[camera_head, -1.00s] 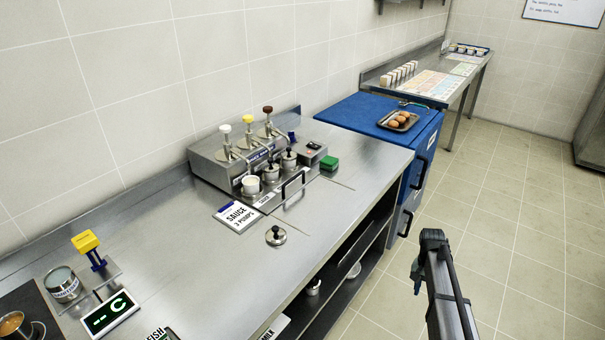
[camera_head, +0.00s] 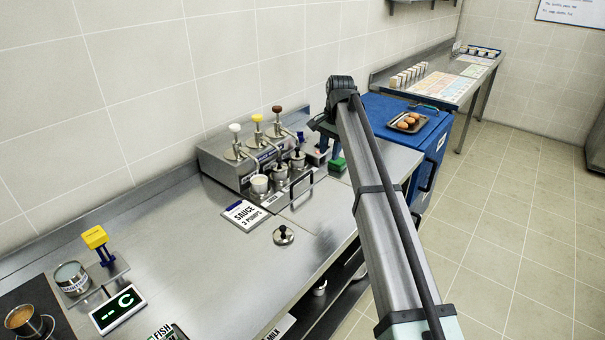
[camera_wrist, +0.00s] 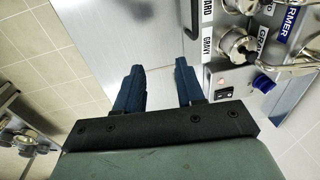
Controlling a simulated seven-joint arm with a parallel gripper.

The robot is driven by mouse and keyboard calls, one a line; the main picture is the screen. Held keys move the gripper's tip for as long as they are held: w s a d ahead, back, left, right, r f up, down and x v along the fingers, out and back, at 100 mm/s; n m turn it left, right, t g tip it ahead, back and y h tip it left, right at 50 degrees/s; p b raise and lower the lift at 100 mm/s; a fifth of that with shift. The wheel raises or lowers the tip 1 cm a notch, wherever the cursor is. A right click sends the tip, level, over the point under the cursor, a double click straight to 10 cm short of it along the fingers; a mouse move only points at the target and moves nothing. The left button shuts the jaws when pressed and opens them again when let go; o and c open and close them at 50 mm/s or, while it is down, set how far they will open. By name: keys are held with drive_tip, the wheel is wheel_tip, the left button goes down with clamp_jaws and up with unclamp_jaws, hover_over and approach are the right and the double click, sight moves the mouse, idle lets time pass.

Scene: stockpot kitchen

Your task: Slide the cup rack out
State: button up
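No part is clearly marked as the cup rack. My gripper (camera_head: 322,135) is above the right end of the unit, partly hidden by my arm. In the wrist view my gripper (camera_wrist: 158,88) has its two blue fingers apart with nothing between them.
Pump dispensers (camera_head: 255,150) stand behind the pots. A green block (camera_head: 337,164) is at their right, partly covered by my arm. A black-knobbed lid (camera_head: 284,236) and a sauce sign (camera_head: 244,214) lie on the steel counter (camera_head: 195,240). The counter's front middle is mostly clear.

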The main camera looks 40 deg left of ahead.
wheel_tip(320, 180, up, 3)
hover_over(302, 178)
drive_tip(key=d, duration=0.3)
drive_tip(key=shift+y, duration=0.3)
drive_tip(key=a+f, duration=0.1)
drive_tip(key=f, duration=0.3)
drive_tip(key=a+f, duration=0.1)
drive_tip(key=f, duration=0.8)
drive_tip(key=shift+a, duration=0.4)
clamp_jaws()
